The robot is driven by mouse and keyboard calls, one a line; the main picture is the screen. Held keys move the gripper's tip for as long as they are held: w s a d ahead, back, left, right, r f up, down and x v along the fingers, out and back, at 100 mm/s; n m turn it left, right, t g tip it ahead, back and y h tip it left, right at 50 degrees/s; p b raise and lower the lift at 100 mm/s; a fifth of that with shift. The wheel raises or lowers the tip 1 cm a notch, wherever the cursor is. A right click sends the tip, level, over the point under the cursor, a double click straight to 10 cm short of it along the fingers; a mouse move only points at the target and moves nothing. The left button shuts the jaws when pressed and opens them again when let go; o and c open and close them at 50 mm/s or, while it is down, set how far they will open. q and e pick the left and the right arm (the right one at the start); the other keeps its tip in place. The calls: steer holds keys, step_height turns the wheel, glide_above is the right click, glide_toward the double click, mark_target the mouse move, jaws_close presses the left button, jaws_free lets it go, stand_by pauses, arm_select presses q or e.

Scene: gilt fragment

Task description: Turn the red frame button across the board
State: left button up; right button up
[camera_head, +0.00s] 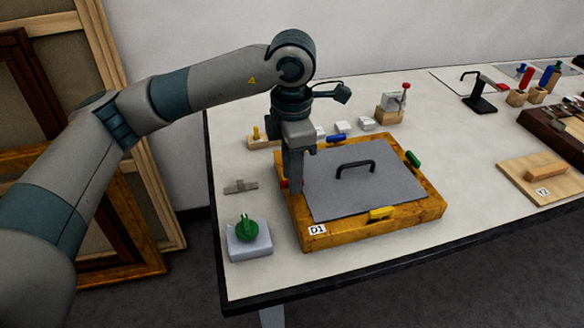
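The board is a grey panel (345,200) with a black handle (355,167), set in a golden-brown wooden frame (350,235) labelled D1. The red frame button (284,184) is on the frame's left side, and only a small part of it shows. My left gripper (296,188) points down right at the red button and hides most of it. I cannot tell whether its fingers are apart, together, or touching the button. A yellow button (381,213) is on the front side, a green one (412,158) on the right and a blue one (336,138) at the back. My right gripper is not in view.
A grey block with a green knob (247,231) and a small grey metal piece (240,186) lie left of the frame. A wooden block with a red-topped post (393,103) and small white blocks stand behind. A board labelled Y2 (530,183) lies right. White tabletop (465,145) between is clear.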

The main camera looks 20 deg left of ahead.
arm_select(q)
steer(key=shift+r, duration=0.5)
step_height(320, 180, up, 16)
steer(key=b, duration=0.1)
steer(key=shift+r, duration=0.2)
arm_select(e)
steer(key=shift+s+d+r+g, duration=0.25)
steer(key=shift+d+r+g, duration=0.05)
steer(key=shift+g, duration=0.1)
arm_select(q)
steer(key=shift+s, duration=0.1)
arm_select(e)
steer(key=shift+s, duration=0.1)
